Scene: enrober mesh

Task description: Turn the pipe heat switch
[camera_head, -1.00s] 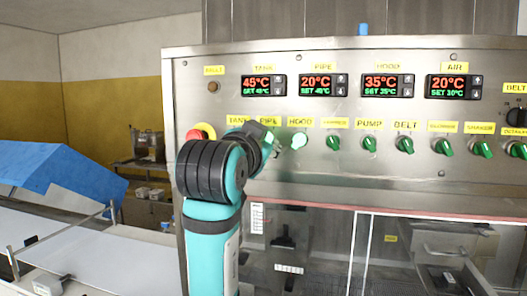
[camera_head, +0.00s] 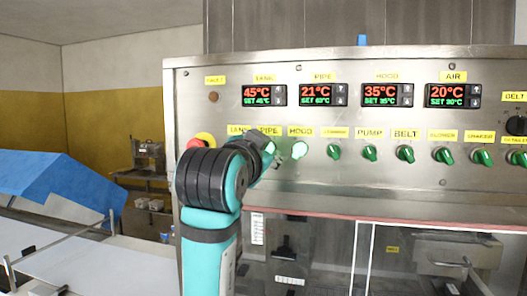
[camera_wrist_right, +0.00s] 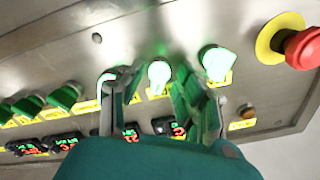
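The pipe heat switch (camera_wrist_right: 158,75) glows pale green in the right wrist view, between the lit tank switch (camera_wrist_right: 217,63) and the hood switch. My right gripper (camera_wrist_right: 148,88) is open, its fingers apart on either side of the pipe switch; I cannot tell if they touch it. In the head view my right gripper (camera_head: 272,152) is at the panel below the yellow PIPE label (camera_head: 270,131), hiding most of that switch. The pipe display (camera_head: 322,95) reads 21°C in red. My left gripper is not in view.
The lit hood switch (camera_head: 304,150) is close on the right, followed by several green unlit switches along the steel panel (camera_head: 400,190). A red emergency button (camera_wrist_right: 302,48) on a yellow ring is near the tank switch. A conveyor with a blue cover (camera_head: 70,185) is at left.

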